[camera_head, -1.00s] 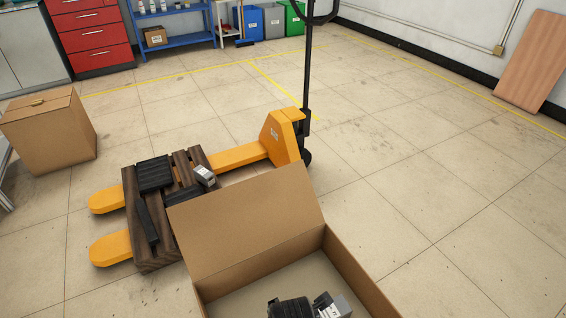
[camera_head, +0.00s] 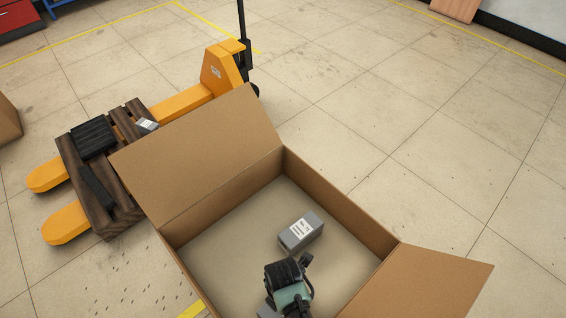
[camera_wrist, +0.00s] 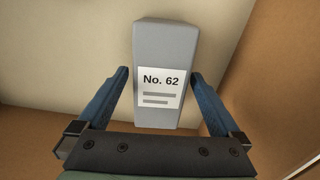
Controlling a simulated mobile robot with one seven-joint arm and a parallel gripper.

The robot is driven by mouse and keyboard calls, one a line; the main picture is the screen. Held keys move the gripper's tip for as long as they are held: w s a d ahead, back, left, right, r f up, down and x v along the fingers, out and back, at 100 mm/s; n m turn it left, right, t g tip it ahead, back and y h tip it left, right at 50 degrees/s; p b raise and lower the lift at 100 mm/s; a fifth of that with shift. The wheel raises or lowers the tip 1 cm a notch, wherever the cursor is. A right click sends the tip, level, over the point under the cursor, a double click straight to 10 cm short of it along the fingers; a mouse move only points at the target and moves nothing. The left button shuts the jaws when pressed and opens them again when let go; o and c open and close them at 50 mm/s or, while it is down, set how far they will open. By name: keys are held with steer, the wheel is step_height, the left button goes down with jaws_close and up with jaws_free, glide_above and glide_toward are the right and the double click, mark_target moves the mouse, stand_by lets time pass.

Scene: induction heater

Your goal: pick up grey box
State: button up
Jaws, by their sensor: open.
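A grey box (camera_head: 301,231) with a white label lies on the floor of a large open cardboard box (camera_head: 204,207). In the wrist view the grey box (camera_wrist: 165,45) fills the middle and its label reads "No. 62". My gripper (camera_wrist: 161,73) is open, with one blue finger on each side of the grey box's labelled end. Gaps show between the fingers and the box, and I cannot tell their height over it. In the head view my wrist hides the fingers.
A wooden pallet (camera_head: 121,214) on a yellow pallet jack (camera_head: 223,72) stands left of the cardboard box. It carries black items (camera_head: 92,137) and a small grey labelled box (camera_head: 147,126). The cardboard walls and raised flaps surround my gripper. Floor at right is clear.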

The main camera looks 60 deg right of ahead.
step_height(320, 180, down, 3)
steer(key=shift+a+f+b, duration=0.1)
steer(key=shift+f+b, duration=0.1)
steer(key=shift+b, duration=0.35)
steer(key=shift+c, duration=0.2)
jaws_close()
